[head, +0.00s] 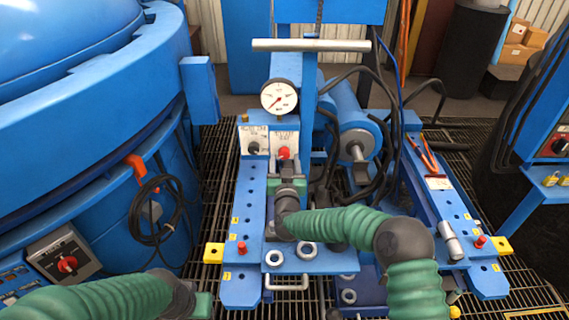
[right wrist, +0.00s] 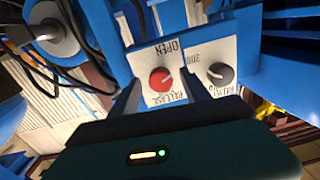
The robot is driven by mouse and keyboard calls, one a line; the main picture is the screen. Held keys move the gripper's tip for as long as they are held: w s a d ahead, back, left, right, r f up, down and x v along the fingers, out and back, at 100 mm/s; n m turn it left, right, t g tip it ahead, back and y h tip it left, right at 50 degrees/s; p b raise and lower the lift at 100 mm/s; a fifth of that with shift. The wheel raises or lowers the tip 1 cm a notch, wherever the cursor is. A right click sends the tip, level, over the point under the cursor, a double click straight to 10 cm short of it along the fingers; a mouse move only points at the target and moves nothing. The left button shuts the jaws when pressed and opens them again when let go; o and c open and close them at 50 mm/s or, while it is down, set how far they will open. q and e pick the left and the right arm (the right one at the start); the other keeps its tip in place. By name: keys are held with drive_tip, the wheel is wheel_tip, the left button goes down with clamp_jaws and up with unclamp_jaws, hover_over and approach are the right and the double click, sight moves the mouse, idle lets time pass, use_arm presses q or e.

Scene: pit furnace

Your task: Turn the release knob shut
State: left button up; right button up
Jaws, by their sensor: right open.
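The release knob is red and sits on a white plate whose upside-down lettering in the right wrist view reads RELEASE and OPEN. The release knob (right wrist: 160,78) shows there between the two dark fingers of my right gripper (right wrist: 162,92). The fingers are apart with nothing gripped; I cannot tell whether they touch the knob. In the head view the release knob (head: 284,153) is just above my right gripper (head: 287,178), below the round gauge. My left gripper (head: 203,303) is at the bottom left, partly cut off, its fingers not clear.
A black knob (right wrist: 220,73) on its own white plate is beside the release knob. A pressure gauge (head: 279,96) stands above. Black hoses (head: 385,150) hang at the right. A blue furnace (head: 80,100) with a red-knobbed switch box (head: 62,252) fills the left.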

drive_tip(key=shift+w, duration=0.25)
clamp_jaws()
